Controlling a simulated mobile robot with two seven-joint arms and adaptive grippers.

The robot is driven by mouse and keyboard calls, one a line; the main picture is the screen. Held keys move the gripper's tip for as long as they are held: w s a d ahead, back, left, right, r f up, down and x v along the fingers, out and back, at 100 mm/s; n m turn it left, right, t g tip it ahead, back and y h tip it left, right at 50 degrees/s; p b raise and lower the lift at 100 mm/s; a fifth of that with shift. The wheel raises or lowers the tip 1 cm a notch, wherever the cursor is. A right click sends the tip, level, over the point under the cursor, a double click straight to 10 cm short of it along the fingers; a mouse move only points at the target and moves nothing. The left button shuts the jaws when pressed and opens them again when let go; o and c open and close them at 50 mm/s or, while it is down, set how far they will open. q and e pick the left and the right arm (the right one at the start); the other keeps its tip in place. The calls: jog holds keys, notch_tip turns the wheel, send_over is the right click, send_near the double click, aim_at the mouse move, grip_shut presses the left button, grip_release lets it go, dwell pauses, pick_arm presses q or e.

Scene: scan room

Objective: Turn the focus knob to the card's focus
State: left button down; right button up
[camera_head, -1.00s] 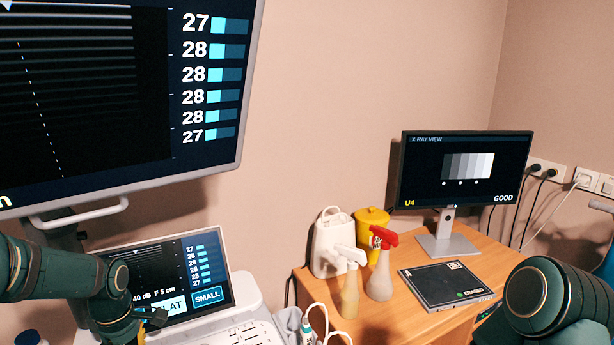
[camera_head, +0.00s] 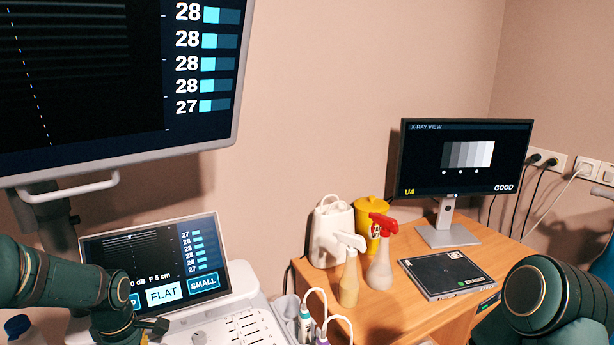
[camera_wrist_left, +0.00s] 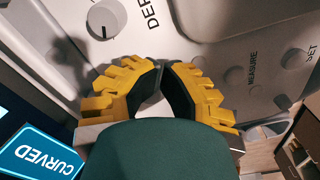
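The ultrasound console (camera_head: 212,331) stands at lower left. Its tilted touch screen (camera_head: 160,265) reads "F 5 cm" with FLAT and SMALL buttons; my left arm covers its lower left. My left gripper (camera_head: 157,326) is over the console's left part, mostly hidden in the head view. In the left wrist view its yellow fingers (camera_wrist_left: 159,64) meet at the tips, with nothing seen between them. A grey round knob (camera_wrist_left: 107,18) is just beyond the left finger, apart from it, near a cut-off "DEP" label. No focus label or card is readable. My right gripper is out of view.
A large monitor (camera_head: 90,80) hangs above the console. Right of it, a wooden desk (camera_head: 405,325) holds spray bottles (camera_head: 379,262), a yellow bin (camera_head: 368,215), a flat black panel (camera_head: 447,273) and an X-ray screen (camera_head: 464,158). Another knob (camera_wrist_left: 296,57) sits near "SET".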

pick_arm(q)
jog(key=shift+s+a, duration=0.1)
jog(key=shift+a, duration=0.15)
dwell(0.3)
jog(key=shift+w+p, duration=0.45)
jog(key=shift+p, duration=0.15)
jog(key=shift+w, duration=0.4)
jog(key=shift+d+p, duration=0.3)
jog(key=shift+p, duration=0.15)
notch_tip(320, 180, up, 6)
jog(key=p, duration=0.5)
jog(key=shift+d, duration=0.15)
